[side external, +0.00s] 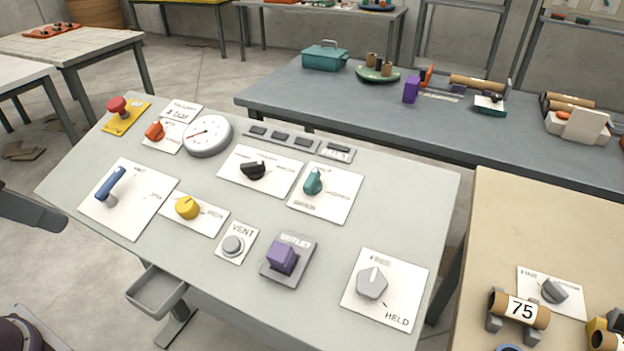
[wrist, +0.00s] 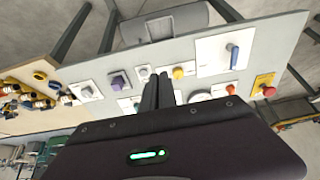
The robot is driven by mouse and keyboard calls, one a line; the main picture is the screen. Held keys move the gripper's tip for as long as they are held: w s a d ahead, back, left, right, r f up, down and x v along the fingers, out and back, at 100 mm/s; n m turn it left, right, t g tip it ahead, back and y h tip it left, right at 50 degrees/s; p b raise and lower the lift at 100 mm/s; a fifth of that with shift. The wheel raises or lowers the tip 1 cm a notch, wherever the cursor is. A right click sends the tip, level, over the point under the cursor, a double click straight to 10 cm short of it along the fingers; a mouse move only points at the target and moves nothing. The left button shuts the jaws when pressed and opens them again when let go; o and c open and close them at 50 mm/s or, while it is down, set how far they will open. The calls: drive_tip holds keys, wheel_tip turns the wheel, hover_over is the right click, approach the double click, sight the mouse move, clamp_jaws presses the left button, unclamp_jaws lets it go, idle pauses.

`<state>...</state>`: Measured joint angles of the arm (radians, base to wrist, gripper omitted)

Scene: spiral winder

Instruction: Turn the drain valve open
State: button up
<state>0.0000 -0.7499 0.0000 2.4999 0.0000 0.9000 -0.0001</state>
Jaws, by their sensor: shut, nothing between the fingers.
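The likely drain valve is a blue lever handle (side external: 111,183) on a white plate (side external: 130,215) at the left of the sloping panel; its labels are too small to read surely. In the side view the lever slants toward the plate's upper right edge. It also shows in the wrist view (wrist: 233,56), right of my fingers. My gripper (wrist: 158,80) is shut and empty, its two dark fingers together, apart from the lever. I cannot surely pick out the fingers in the side view.
Near the lever stand a yellow knob (side external: 187,207), a red mushroom button (side external: 117,105), an orange knob (side external: 154,131) and a round gauge (side external: 207,136). A purple block (side external: 283,256) and grey knob (side external: 372,282) lie farther right. A grey tray (side external: 157,291) hangs below the panel's front edge.

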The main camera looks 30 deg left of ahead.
drive_tip(key=o, duration=0.6)
drive_tip(key=w, duration=0.1)
drive_tip(key=w+r, duration=0.1)
drive_tip(key=w, duration=0.2)
drive_tip(key=shift+d+r, duration=0.2)
drive_tip(key=shift+r, duration=0.2)
drive_tip(key=g, duration=0.1)
hover_over(311, 178)
drive_tip(key=s, duration=0.3)
wheel_tip(311, 178, down, 9)
drive_tip(key=x, duration=0.7)
drive_tip(key=shift+f, duration=0.15)
clamp_jaws()
